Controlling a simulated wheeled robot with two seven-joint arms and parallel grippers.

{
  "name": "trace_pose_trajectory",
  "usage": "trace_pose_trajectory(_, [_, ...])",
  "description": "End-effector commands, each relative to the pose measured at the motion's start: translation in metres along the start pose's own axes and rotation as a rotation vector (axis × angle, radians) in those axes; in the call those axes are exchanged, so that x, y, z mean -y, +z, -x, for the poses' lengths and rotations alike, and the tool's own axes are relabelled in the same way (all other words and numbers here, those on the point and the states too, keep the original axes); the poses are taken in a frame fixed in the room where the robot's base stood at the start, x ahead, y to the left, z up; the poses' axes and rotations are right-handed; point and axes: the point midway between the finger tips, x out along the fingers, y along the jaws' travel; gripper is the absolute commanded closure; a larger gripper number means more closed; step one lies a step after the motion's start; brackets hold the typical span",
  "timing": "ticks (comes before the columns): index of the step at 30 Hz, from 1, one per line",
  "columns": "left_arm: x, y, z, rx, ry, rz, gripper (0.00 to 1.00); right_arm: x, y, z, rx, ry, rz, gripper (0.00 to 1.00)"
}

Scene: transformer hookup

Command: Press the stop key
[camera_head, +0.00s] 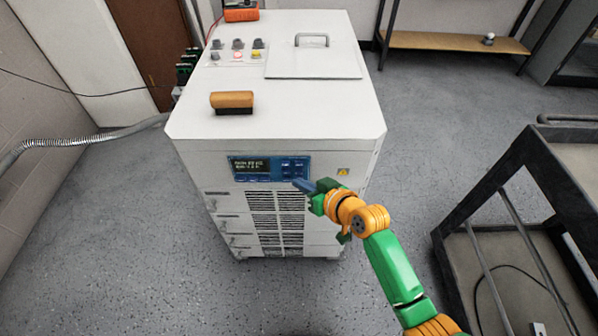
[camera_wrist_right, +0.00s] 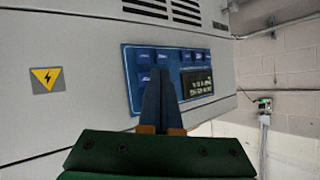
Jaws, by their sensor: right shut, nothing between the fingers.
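A blue control panel (camera_head: 270,168) with a small dark display (camera_head: 251,167) and several keys is on the front of the white cabinet (camera_head: 285,120). I cannot read which key is the stop key. My right gripper (camera_head: 301,185) is shut and empty, its blue fingertips at the lower right corner of the panel. In the right wrist view, the closed fingers (camera_wrist_right: 161,90) lie in front of the panel (camera_wrist_right: 188,75) and hide part of its keys. Several blue keys (camera_wrist_right: 143,58) show left of the fingers. I cannot tell whether the fingertips touch the panel. My left gripper is not in view.
A brush-like block with an orange top (camera_head: 232,101), a hatch with a handle (camera_head: 313,60) and several knobs are on the cabinet top. A dark cart (camera_head: 555,180) stands at the right. A grey hose (camera_head: 90,138) runs in from the left. The floor before the cabinet is clear.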

Motion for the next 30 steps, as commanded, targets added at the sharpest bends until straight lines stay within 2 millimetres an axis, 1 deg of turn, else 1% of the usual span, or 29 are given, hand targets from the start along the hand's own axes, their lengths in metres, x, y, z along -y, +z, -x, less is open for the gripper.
trace_pose_trajectory(13, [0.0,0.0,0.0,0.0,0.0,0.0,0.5,0.0,0.0,0.0,0.0,0.0,0.0,1.0])
trace_pose_trajectory(22, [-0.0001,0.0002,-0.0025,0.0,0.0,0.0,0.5,-0.0045,-0.0044,-0.0059,-0.001,0.001,0.001,1.0])
trace_pose_trajectory(30, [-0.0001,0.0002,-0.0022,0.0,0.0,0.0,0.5,-0.0044,-0.0046,-0.0059,0.0,0.0,0.0,1.0])
